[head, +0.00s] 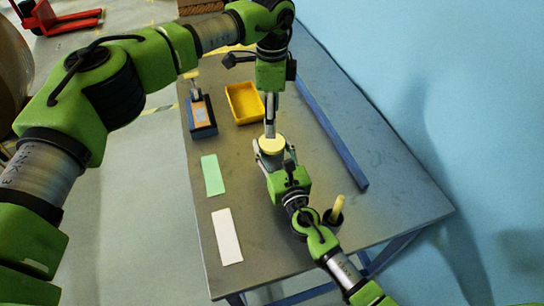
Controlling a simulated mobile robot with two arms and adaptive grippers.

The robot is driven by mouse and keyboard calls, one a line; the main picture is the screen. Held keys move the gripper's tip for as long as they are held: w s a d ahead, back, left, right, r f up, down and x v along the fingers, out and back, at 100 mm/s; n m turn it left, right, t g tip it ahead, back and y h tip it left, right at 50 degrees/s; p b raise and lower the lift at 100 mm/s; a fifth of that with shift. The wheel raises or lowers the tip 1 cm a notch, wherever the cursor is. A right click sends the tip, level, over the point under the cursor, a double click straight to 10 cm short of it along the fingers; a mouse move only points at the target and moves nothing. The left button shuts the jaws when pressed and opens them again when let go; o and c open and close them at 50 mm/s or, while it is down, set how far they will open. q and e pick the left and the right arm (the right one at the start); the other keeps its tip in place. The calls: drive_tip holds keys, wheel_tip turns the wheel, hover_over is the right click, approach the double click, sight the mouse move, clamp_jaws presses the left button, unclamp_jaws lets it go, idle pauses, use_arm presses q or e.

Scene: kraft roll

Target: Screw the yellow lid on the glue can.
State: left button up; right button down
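A pale yellow round lid (271,146) is near the middle of the table, seen from above. The glue can is not clearly visible; anything under the lid is hidden by the lid and my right gripper. My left gripper (270,131) reaches in from the far side, with its narrow fingers close together at the lid's far edge. Whether they grip the lid cannot be told. My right gripper (272,157) comes from the near side, its fingers spread to either side below the lid. What lies between them is hidden.
A yellow tray (234,107) and a blue box (203,131) stand at the far left of the table (300,215). Green (212,174) and white (226,236) sheets lie along the left. A long blue bar (330,130) lies at right. A dark cup (333,217) holds a pale stick.

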sight(272, 142)
use_arm(q)
drive_tip(key=shift+f, duration=4.05)
drive_tip(key=c, duration=1.2)
drive_tip(key=o, duration=1.3)
drive_tip(key=shift+r, duration=2.3)
